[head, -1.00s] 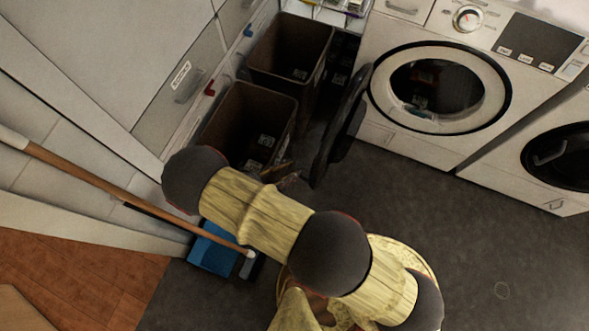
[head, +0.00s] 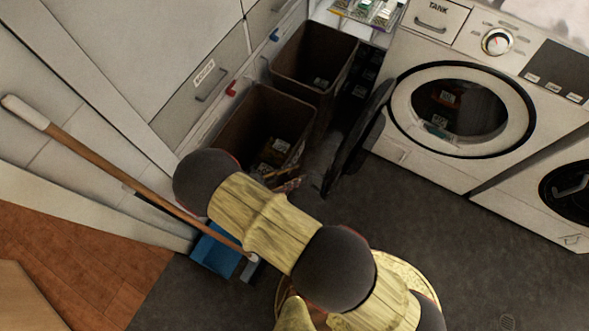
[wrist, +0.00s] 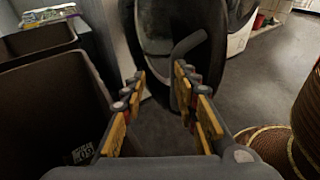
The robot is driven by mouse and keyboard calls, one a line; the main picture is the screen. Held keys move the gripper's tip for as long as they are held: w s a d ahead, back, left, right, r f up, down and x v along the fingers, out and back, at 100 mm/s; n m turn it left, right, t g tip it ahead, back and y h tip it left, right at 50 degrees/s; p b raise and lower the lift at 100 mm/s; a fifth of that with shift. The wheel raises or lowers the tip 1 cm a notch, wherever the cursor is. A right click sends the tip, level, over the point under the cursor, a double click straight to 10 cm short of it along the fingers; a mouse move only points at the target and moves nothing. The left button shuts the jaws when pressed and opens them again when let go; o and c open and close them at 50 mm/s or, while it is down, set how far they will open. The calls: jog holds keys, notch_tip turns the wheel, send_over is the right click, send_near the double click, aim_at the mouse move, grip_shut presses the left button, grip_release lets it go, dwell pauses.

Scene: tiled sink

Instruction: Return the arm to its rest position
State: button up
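My arm, with yellow wood-like links and dark round joints, extends across the lower middle of the head view. My gripper (wrist: 158,85) is open in the wrist view, its two yellow-padded fingers spread apart with nothing held between them. In the head view my gripper (head: 287,183) is mostly hidden by my arm, beside the nearer brown bin (head: 240,128). The open dark round washer door (head: 358,140) is to its right. In the wrist view that door (wrist: 168,28) stands ahead of the fingers.
A second brown bin (head: 318,52) stands behind the nearer one. The white washer (head: 412,158) and another machine (head: 530,205) line the right. A broom (head: 120,165) leans at left, near a blue dustpan (head: 213,253). Dark floor (head: 450,245) is clear at right.

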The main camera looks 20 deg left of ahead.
dwell(0.3)
jog(key=s+d+m+g+h, duration=0.1)
jog(key=s+d+m+g, duration=0.35)
jog(key=s+d, duration=0.2)
jog(key=w+d+r+m+g+y+p, duration=0.1)
jog(key=d+r+m+g+y, duration=0.3)
jog(key=r, duration=0.5)
jog(key=w+d+r+m+g+y+p, duration=0.1)
jog(key=d+r+m+g, duration=0.15)
jog(key=r+m, duration=0.55)
jog(key=w+d+r+m+g+y+p, duration=0.2)
jog(key=d+r+m+y, duration=0.15)
jog(key=r, duration=0.75)
jog(key=d+r+m+t+y+p, duration=0.2)
jog(key=d+r+m+t, duration=0.4)
jog(key=d+r, duration=1.3)
notch_tip(320, 180, up, 2)
jog(key=shift+s+r+m+p, duration=0.15)
jog(key=shift+m+p, duration=0.3)
jog(key=shift+m, duration=0.75)
